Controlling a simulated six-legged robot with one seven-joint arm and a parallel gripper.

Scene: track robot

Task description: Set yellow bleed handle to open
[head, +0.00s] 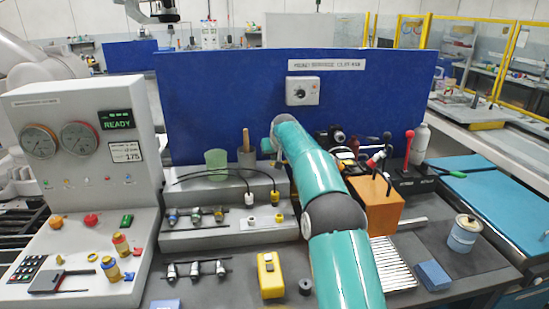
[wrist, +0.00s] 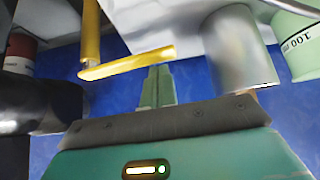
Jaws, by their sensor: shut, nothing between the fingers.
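The yellow handle shows in the wrist view as a slanted yellow bar (wrist: 127,63) joined to a yellow upright piece (wrist: 91,30) above its left part. My gripper (wrist: 158,70) is shut and empty, its narrow green fingers together. The fingertips lie right by the bar, near its right end; I cannot tell whether they touch. In the head view my teal arm reaches toward the blue back panel (head: 220,90), and my fingers are hidden. I cannot make out this handle for certain there.
A metal cylinder (wrist: 238,50) and a green cup (wrist: 296,45) stand right of my fingers in the wrist view. A dark cylinder (wrist: 55,105) is at left. In the head view, an orange box (head: 378,208) with levers stands right of my arm, and a grey gauge console (head: 80,110) at left.

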